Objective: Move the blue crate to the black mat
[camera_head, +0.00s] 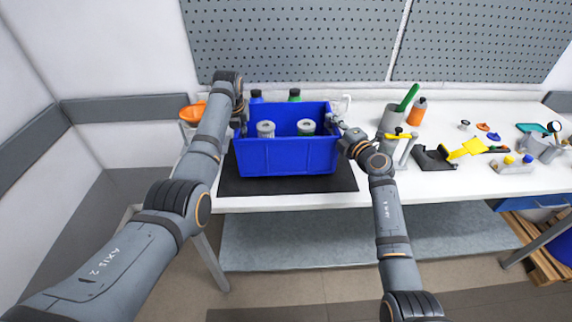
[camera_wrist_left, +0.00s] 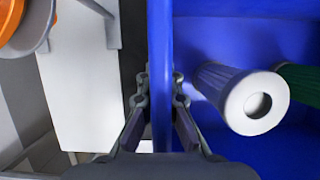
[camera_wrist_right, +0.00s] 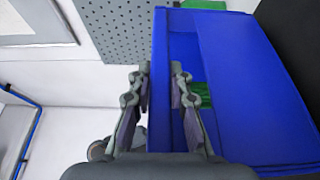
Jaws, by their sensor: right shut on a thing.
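The blue crate (camera_head: 288,158) is upright over the black mat (camera_head: 345,182), within its outline in the head view; any gap beneath it cannot be judged. Two grey canisters with pale tops (camera_head: 266,128) (camera_head: 306,126) stand in it. My left gripper (camera_head: 240,122) has its fingers on both sides of the crate's left wall, which shows between them in the left wrist view (camera_wrist_left: 160,60). My right gripper (camera_head: 340,124) is shut on the opposite wall, with the crate also in the right wrist view (camera_wrist_right: 245,90). The fingertips are small in the head view.
An orange bowl (camera_head: 192,112) is at left. A grey holder (camera_head: 390,120), an orange bottle (camera_head: 418,111) and several small tools stand at right. A pegboard (camera_head: 300,45) rises behind.

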